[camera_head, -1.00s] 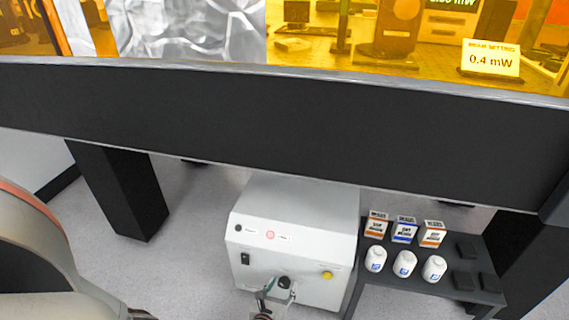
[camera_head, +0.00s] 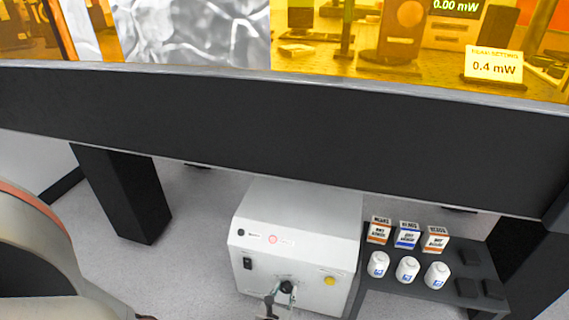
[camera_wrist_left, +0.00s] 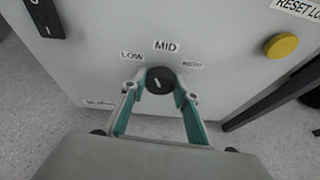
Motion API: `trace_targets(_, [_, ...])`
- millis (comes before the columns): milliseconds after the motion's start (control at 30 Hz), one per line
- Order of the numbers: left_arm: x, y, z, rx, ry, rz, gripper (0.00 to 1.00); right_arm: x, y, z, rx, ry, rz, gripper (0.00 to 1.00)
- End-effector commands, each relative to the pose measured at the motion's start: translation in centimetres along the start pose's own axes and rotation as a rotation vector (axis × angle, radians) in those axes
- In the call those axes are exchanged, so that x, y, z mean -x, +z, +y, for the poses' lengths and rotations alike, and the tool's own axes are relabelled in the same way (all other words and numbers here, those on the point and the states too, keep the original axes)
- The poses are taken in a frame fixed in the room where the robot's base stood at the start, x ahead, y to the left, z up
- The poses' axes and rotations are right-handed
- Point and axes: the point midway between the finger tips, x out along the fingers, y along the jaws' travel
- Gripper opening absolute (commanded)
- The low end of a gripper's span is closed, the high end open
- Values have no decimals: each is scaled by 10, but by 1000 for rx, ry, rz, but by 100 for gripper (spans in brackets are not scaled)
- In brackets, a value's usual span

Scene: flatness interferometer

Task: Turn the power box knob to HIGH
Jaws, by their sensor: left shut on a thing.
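The power box (camera_head: 297,235) is a white cabinet on the floor under the table. Its round black knob (camera_wrist_left: 160,80) sits low on the front face, below the labels LOW (camera_wrist_left: 131,56), MID (camera_wrist_left: 166,46) and a blurred one at right (camera_wrist_left: 192,64). A short white mark on the knob is slightly tilted; which label it points to is hard to tell. My left gripper (camera_wrist_left: 158,88) is shut on the knob, with one teal finger on each side. In the head view, the knob (camera_head: 287,287) shows between the fingertips. My right gripper is not in view.
A yellow button (camera_wrist_left: 282,46) is right of the knob and a black rocker switch (camera_wrist_left: 45,16) is upper left. A dark shelf (camera_head: 440,292) with small boxes and white bottles stands right of the box. The dark table edge (camera_head: 250,115) spans above.

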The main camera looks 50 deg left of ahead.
Motion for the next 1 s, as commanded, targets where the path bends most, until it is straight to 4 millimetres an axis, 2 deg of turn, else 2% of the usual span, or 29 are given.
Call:
trace_targets(500, [1,-4,-3,-337,141,19,8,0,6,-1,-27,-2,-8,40])
trace_targets(1000, [1,-3,-3,-455,189,23,8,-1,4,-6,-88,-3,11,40])
